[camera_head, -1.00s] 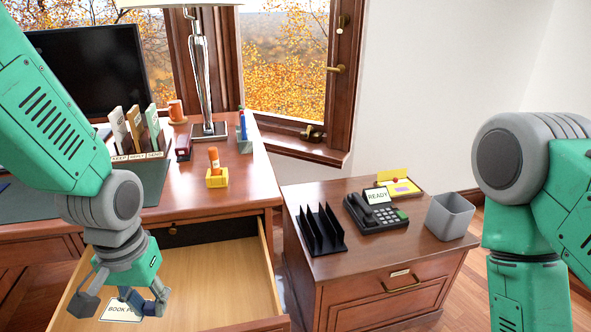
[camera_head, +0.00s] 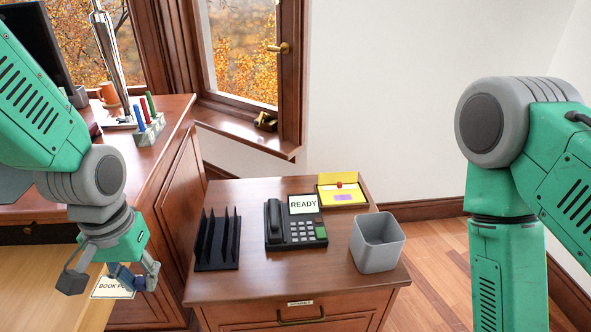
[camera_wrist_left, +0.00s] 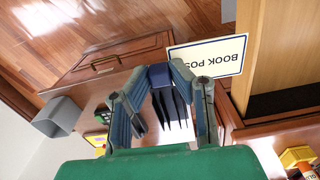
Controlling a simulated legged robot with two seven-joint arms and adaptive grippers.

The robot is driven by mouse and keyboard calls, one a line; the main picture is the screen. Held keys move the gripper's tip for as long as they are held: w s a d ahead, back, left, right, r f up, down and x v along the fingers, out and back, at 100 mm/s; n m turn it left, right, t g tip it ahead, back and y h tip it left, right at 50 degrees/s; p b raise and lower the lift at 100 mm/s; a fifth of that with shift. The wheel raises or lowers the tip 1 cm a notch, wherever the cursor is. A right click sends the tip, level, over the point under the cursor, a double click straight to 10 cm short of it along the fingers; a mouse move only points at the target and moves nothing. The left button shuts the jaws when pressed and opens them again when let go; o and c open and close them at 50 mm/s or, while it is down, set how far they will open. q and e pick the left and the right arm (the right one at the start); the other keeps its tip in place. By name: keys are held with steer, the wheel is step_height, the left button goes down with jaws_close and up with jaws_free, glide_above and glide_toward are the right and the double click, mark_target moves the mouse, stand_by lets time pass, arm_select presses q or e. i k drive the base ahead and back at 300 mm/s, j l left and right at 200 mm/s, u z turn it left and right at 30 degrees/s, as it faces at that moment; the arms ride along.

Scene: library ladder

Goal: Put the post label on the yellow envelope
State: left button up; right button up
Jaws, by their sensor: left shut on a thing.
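My left gripper (camera_head: 112,276) is shut on a white card, the post label (camera_head: 108,289), with black lettering that starts "BOOK PO". It holds the label above the open drawer's pale wood at the lower left. In the left wrist view the label (camera_wrist_left: 212,56) sticks out from the gripper's fingertips (camera_wrist_left: 160,76), its print upside down and partly hidden. My right gripper is out of view.
The small cabinet (camera_head: 245,286) carries a black file rack (camera_head: 217,240), a phone (camera_head: 294,234) with a "READY" screen and a grey bin (camera_head: 377,243). The desk (camera_head: 165,115) stands left, with a pen holder (camera_head: 147,130). Some cabinet top in front of the phone is bare.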

mark_target(342, 197)
steer(key=i+l+u, duration=0.2)
steer(key=l, duration=0.65)
steer(key=i+l+u, duration=0.15)
steer(key=l, duration=0.7)
steer(key=l+u, duration=0.2)
steer(key=l, duration=0.7)
steer(key=i+l, duration=0.15)
steer(key=l, duration=0.15)
steer(key=i+l+u, duration=0.15)
steer(key=l, duration=0.2)
steer(key=i+l, duration=0.1)
steer(key=l, duration=0.25)
steer(key=i+l+u, duration=0.1)
steer(key=l, duration=0.2)
steer(key=i+l, duration=0.45)
